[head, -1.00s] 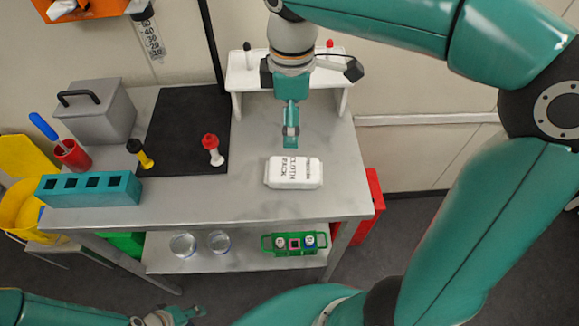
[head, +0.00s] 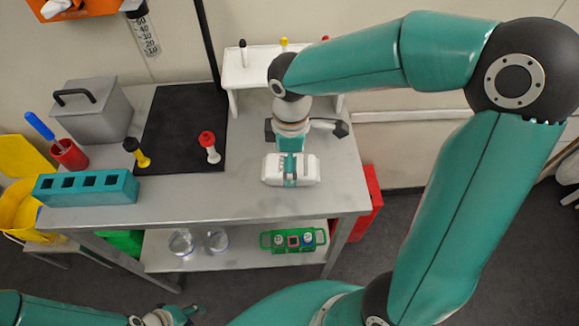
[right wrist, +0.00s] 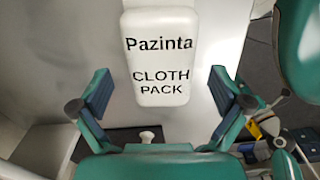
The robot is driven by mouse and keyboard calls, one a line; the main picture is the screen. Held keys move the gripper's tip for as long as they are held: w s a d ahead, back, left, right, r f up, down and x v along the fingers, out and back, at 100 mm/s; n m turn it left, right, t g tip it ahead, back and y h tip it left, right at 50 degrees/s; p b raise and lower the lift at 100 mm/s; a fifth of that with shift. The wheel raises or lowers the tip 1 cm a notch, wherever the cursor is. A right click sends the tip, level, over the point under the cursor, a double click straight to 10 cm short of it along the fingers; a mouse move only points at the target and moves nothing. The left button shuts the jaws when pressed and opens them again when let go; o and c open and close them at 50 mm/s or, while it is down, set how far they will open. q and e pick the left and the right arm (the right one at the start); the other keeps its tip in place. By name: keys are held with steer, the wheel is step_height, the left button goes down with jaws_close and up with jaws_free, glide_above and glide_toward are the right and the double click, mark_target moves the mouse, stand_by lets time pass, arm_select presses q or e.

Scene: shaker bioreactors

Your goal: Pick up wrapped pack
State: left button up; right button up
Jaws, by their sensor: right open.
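The wrapped pack (head: 308,171) is a white packet lying on the grey table, near its front right. In the right wrist view the pack (right wrist: 160,60) shows black print reading "Pazinta CLOTH PACK". My right gripper (head: 290,178) is over the pack in the head view and hides its middle. In the right wrist view the right gripper (right wrist: 161,92) is open, with one finger to each side of the pack's line and a gap to both; it holds nothing. My left gripper (head: 183,315) is low at the bottom left, away from the table; its jaws are too small to read.
A white rack (head: 245,75) stands behind the pack. A black mat (head: 182,115) with a red-topped piece (head: 208,147) and a yellow piece (head: 138,153) lies left. A teal block (head: 87,188), red cup (head: 70,155) and grey box (head: 92,112) stand further left. The table around the pack is clear.

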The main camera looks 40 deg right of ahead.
steer(key=shift+f, duration=0.1)
steer(key=shift+c, duration=0.3)
steer(key=c, duration=1.2)
steer(key=shift+o, duration=0.2)
